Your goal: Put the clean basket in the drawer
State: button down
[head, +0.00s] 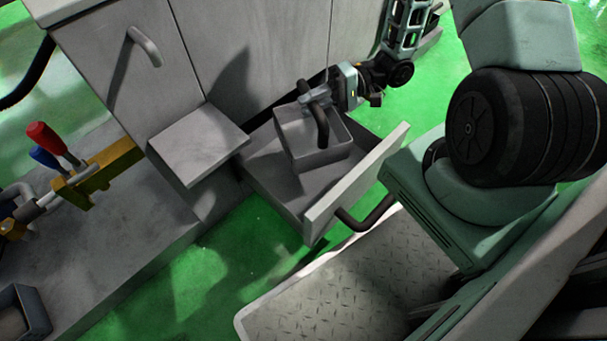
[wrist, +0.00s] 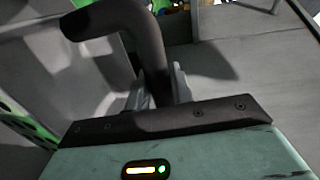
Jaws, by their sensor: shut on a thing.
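The basket (head: 311,145) is a small grey open box with a thick dark handle over it. It sits level within the outline of the open drawer (head: 358,180); I cannot tell if its base touches the drawer floor. My gripper (head: 311,98) is shut on the basket's dark handle from above. In the wrist view the fingers (wrist: 160,88) close around the handle (wrist: 150,38), and part of the basket (wrist: 88,70) shows at left. The drawer is pulled out, with a dark handle on its front.
A grey cabinet (head: 260,45) stands behind the drawer, with a grey box-like ledge (head: 198,145) to its left. Red and blue levers (head: 48,138) are at far left. A dark bin (head: 25,310) is cut off at bottom left. Green floor (head: 230,275) is clear in front.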

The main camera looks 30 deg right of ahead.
aim_at(309, 139)
jog(key=f+b, duration=0.3)
jog(key=f, duration=0.1)
jog(key=f+b, duration=0.3)
jog(key=f, duration=0.1)
jog(key=f+b, duration=0.3)
jog(key=f, duration=0.1)
jog(key=shift+w+f, duration=0.3)
jog(key=shift+w, duration=0.1)
jog(key=shift+r, duration=0.1)
jog(key=c, duration=1.2)
grip_release()
jog(key=p+v, duration=0.6)
jog(key=v, duration=0.5)
jog(key=shift+w+r+p, duration=0.1)
jog(key=shift+p, duration=0.2)
jog(key=shift+d, duration=0.45)
